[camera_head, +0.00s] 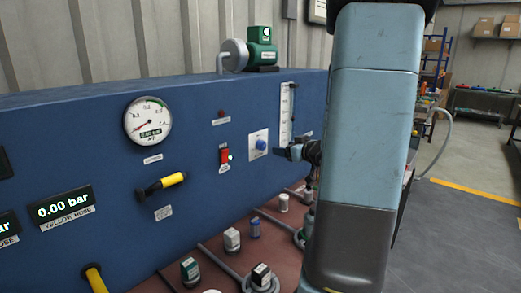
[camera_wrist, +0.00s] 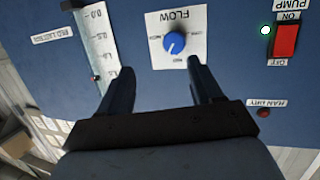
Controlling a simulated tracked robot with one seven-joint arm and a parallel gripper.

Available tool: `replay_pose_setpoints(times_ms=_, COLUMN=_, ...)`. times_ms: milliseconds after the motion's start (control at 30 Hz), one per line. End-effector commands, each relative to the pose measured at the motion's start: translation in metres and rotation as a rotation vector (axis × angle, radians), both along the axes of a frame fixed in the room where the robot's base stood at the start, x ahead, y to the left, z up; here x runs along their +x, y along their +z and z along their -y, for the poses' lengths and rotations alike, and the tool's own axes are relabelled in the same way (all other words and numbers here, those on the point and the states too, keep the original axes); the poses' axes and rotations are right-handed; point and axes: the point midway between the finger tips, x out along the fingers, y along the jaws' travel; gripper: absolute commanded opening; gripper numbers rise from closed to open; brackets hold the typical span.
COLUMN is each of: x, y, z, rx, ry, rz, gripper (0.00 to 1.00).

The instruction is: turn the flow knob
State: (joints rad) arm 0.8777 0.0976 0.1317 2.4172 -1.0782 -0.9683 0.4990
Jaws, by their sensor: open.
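The flow knob (camera_wrist: 175,44) is a round blue knob on a white plate marked FLOW, on the blue panel. It also shows in the head view (camera_head: 261,144), just left of my gripper. My gripper (camera_wrist: 159,72) is open, with its two dark fingers pointing at the panel. In the wrist view the knob lies beyond the fingertips, nearer the right finger, and nothing is between the fingers. In the head view my gripper (camera_head: 283,152) is close to the panel, partly hidden behind my arm. I cannot tell the exact gap between fingertips and knob.
A red pump switch (camera_wrist: 285,41) sits on one side of the knob and a clear flow tube (camera_wrist: 97,42) on the other. A yellow-handled valve (camera_head: 161,186) and a pressure gauge (camera_head: 148,121) are farther left. Several fittings stand on the red-brown bench (camera_head: 190,250) below.

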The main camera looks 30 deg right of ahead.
Motion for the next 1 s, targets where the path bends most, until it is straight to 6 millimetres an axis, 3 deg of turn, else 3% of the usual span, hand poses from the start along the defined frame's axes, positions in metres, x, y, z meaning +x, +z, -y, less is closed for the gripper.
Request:
replay_pose_setpoints(times_ms=200, x=-0.021, y=-0.021, z=0.015, rx=0.17, ry=0.136, rz=0.098, gripper=0.65)
replay_pose_setpoints(times_ms=500, x=-0.037, y=-0.025, z=0.019, rx=0.278, ry=0.222, rz=0.165, gripper=0.65)
replay_pose_setpoints(times_ms=667, x=-0.024, y=-0.025, z=0.014, rx=0.279, ry=0.226, rz=0.165, gripper=0.65)
replay_pose_setpoints(times_ms=1000, x=0.031, y=-0.025, z=-0.006, rx=0.278, ry=0.225, rz=0.165, gripper=0.65)
